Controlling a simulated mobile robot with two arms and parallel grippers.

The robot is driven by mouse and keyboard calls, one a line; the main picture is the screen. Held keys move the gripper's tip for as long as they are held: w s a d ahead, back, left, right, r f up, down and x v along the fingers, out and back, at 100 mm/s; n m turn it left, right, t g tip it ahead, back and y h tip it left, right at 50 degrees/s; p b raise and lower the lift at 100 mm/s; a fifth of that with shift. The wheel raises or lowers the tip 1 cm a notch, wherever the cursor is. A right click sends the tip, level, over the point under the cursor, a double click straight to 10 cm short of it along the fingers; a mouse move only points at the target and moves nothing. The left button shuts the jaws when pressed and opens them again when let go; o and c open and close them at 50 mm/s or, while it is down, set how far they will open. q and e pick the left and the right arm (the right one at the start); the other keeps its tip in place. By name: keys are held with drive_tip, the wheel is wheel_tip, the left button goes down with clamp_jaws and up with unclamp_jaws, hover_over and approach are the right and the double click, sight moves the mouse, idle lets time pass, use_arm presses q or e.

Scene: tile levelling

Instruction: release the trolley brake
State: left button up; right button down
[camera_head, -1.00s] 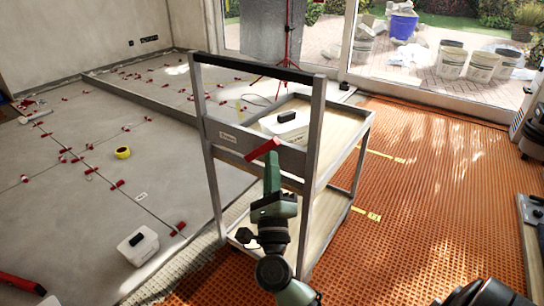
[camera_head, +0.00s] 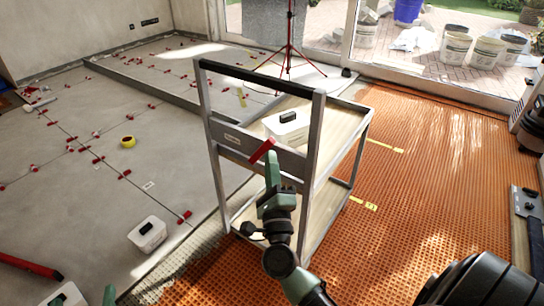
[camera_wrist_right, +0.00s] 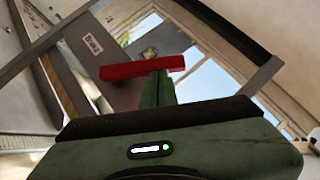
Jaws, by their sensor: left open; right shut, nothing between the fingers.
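The trolley (camera_head: 314,150) is a grey metal frame with a black-topped push handle and two wooden shelves. Its red brake lever (camera_head: 262,150) sits on the grey cross panel, slanting up to the right. My right gripper (camera_head: 271,160) is shut with nothing between its fingers, its tip right at the lever. In the right wrist view the red lever (camera_wrist_right: 142,70) lies across the end of the green fingers (camera_wrist_right: 157,88); I cannot tell whether they touch. Of my left gripper (camera_head: 109,295), only a green tip shows at the bottom left edge, well away from the trolley.
A white tub (camera_head: 287,128) stands on the trolley's top shelf. Another white tub (camera_head: 147,236) stands on the grey tiles (camera_head: 85,220), with red clips and a yellow tape roll (camera_head: 128,142). Orange matting (camera_head: 420,200) right of the trolley is largely clear.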

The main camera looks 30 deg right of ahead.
sight(262, 149)
use_arm(q)
drive_tip(key=s+a+f+g+y+p, duration=0.2)
drive_tip(key=s+a+f+g+p, duration=0.1)
drive_tip(key=s+f+g, duration=0.4)
drive_tip(key=s+a+f+g+y+p, duration=0.1)
drive_tip(key=s+a+f+g+p, duration=0.3)
drive_tip(key=s, duration=0.6)
use_arm(e)
drive_tip(key=r+n+y, duration=0.1)
drive_tip(key=w+r+n+g+p, duration=0.1)
drive_tip(key=shift+w+a+r+n+y, duration=0.2)
drive_tip(key=shift+a+n+y, duration=0.1)
drive_tip(key=shift+y, duration=0.1)
drive_tip(key=shift+w+a+r+p, duration=0.2)
drive_tip(key=shift+w+r+p, duration=0.25)
drive_tip(key=shift+p, duration=0.6)
use_arm(q)
wheel_tip(262, 149, down, 18)
drive_tip(key=d+g, duration=0.1)
drive_tip(key=shift+r+g+p, duration=0.2)
drive_tip(key=shift+g+p, duration=0.1)
drive_tip(key=shift+p, duration=0.1)
use_arm(e)
drive_tip(key=shift+w+a+r, duration=0.15)
drive_tip(key=shift+w+a, duration=0.05)
drive_tip(key=shift+w, duration=0.35)
use_arm(q)
drive_tip(key=shift+d, duration=0.1)
